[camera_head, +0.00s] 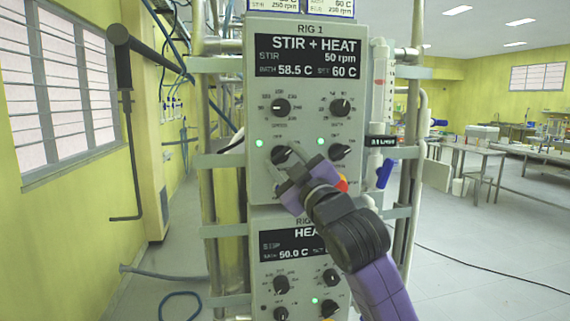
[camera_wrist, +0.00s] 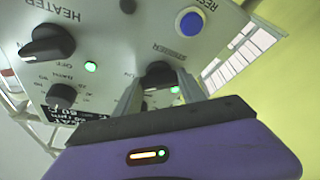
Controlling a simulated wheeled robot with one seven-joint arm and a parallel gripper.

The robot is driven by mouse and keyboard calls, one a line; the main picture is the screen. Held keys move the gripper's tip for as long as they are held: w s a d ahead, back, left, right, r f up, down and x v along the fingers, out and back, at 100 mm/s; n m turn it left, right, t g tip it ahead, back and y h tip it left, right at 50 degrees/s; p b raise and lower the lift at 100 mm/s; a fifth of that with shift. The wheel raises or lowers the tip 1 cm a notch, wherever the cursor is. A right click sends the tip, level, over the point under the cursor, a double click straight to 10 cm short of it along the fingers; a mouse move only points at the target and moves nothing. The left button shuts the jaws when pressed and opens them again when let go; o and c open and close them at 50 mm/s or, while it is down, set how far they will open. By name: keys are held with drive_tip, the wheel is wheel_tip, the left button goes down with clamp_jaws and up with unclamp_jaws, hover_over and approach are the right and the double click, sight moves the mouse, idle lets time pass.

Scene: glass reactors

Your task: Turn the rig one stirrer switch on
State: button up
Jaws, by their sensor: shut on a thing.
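The rig one panel (camera_head: 262,30) faces me in the head view. Its display (camera_head: 305,57) reads STIR + HEAT, 50 rpm, bath 58.5 C, set 60 C. The stirrer switch (camera_head: 281,155) is a black knob at the lower left of this panel; it shows in the wrist view (camera_wrist: 160,74) between my fingers. My gripper (camera_head: 293,161) is shut on this knob, a finger on each side, and hides part of it. Green lamps beside the stirrer switch (camera_head: 259,143) and beside the heater switch (camera_head: 321,141) are lit.
The heater knob (camera_head: 340,152) is close to the right of my gripper. Two more knobs sit above. A blue reset button (camera_wrist: 190,22) shows in the wrist view. A second rig panel (camera_head: 262,232) is directly below. Metal posts (camera_head: 208,200) stand alongside; open floor lies left.

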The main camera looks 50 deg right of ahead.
drive_tip(key=shift+m+h, duration=0.8)
drive_tip(key=shift+m, duration=0.5)
drive_tip(key=o, duration=1.4)
drive_tip(key=shift+c, duration=0.2)
drive_tip(key=b+v, duration=0.2)
drive_tip(key=v, duration=0.6)
